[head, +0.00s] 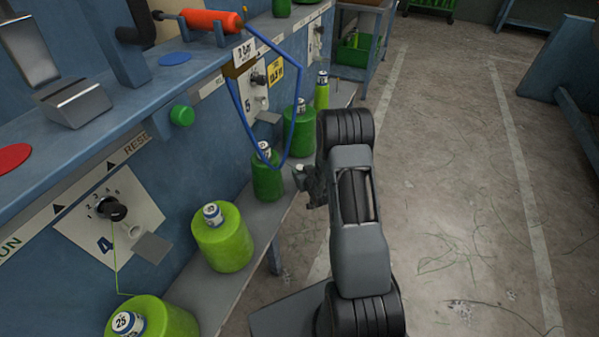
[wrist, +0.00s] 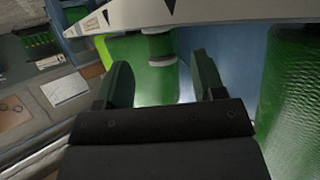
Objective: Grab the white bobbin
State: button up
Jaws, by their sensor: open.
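I see no plainly white bobbin in either view; the bobbins that show are green or yellow-green, with white-and-blue labelled tops. My gripper (head: 312,186) is at the shelf edge in the head view, close to a dark green bobbin (head: 268,178) and partly hidden by my arm. In the wrist view my gripper (wrist: 163,82) is open, its two dark fingers apart. Beyond the fingers, roughly between them, is a green bobbin (wrist: 160,50). A larger textured green bobbin (wrist: 291,95) stands at the right edge. No bobbin is visibly gripped.
A yellow-green bobbin (head: 222,240) and another (head: 160,318) stand nearer on the grey shelf. A green bobbin (head: 299,130) stands farther along. Concrete floor (head: 450,150) on the right is open.

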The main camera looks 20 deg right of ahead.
aim_at(301, 170)
jog(key=shift+b+x, duration=0.55)
jog(key=shift+x, duration=1.4)
jog(key=shift+a, duration=0.1)
jog(key=c, duration=1)
jog(key=shift+r, duration=0.1)
